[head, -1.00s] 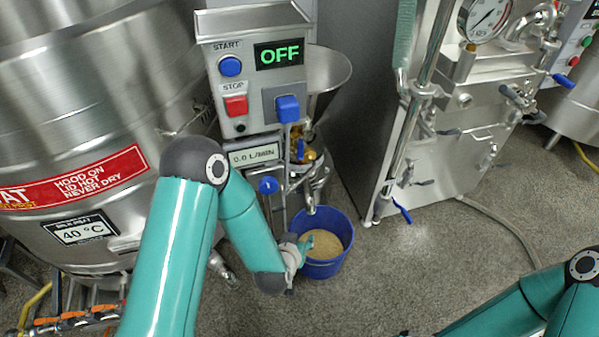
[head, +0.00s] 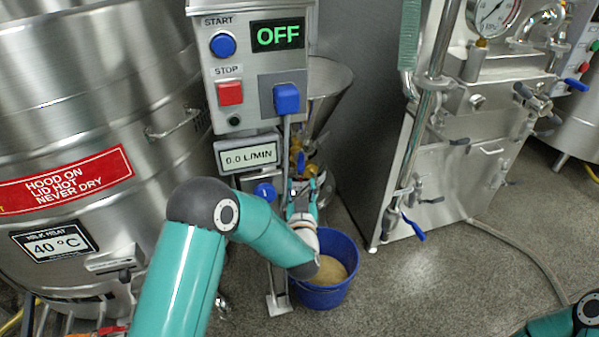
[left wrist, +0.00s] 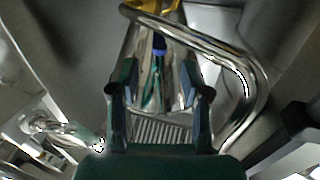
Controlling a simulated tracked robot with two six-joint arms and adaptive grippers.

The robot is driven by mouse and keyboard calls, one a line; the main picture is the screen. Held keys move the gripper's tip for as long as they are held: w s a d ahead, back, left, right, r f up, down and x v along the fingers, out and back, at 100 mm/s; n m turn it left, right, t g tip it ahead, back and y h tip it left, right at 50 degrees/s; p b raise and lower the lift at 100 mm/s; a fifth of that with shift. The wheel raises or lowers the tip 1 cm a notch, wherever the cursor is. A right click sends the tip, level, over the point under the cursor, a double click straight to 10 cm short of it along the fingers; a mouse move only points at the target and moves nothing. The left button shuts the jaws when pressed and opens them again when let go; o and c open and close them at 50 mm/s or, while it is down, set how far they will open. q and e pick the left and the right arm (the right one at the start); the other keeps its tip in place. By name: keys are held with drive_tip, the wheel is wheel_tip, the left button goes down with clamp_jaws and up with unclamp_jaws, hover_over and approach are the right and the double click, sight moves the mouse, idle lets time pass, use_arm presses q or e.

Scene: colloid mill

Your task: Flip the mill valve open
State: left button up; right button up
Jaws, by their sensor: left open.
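The mill stands behind the control panel, with a steel hopper (head: 330,85) on top and brass fittings below. The valve's small blue handle (head: 301,163) points up at the mill's front. In the left wrist view a blue tip (left wrist: 159,43), apparently this handle, lies ahead between the finger lines. My left gripper (head: 303,190) is open just below and in front of the handle. In the left wrist view its fingers (left wrist: 158,92) stand apart with nothing clearly gripped. I cannot tell whether they touch the handle. My right gripper is out of view.
A blue bucket (head: 350,240) with tan contents stands below the mill. The control panel (head: 212,60) reads OFF, and the flow display (head: 248,157) reads 0.0 L/MIN. A bent steel pipe (left wrist: 240,75) curves close on the right in the wrist view. A large vat (head: 80,110) fills the left.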

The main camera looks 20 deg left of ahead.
sight(300, 167)
use_arm(q)
drive_tip(key=b+x, duration=0.1)
drive_tip(key=x, duration=0.6)
drive_tip(key=shift+w+f, duration=0.1)
drive_tip(key=shift+w, duration=0.1)
drive_tip(key=shift+c, duration=0.2)
clamp_jaws()
drive_tip(key=shift+a, duration=0.3)
drive_tip(key=shift+y, duration=0.3)
